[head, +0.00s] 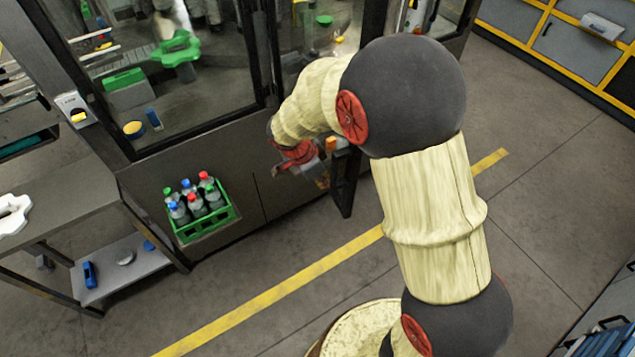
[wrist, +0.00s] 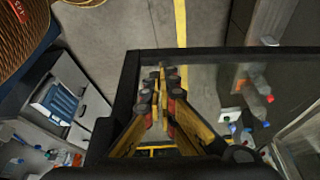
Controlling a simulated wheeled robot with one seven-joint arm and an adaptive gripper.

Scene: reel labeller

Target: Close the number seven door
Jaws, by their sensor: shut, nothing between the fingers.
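A dark-framed glass door stands swung out from the machine front. Its lower dark corner (head: 343,190) shows beside my gripper in the head view. In the wrist view its dark frame (wrist: 225,52) and clear pane spread across the middle. I cannot read a number on it. My gripper (wrist: 160,80) is shut and empty, with its yellow and black fingers overlapping the framed pane. I cannot tell whether they touch it. In the head view my gripper (head: 323,172) is small and partly hidden by my arm.
A green crate of bottles (head: 208,220) is at the machine's lower front. A workbench with a lower shelf (head: 128,272) stands at left. Another glass panel (head: 180,70) closes the machine's left part. A yellow floor line (head: 300,283) crosses the open floor.

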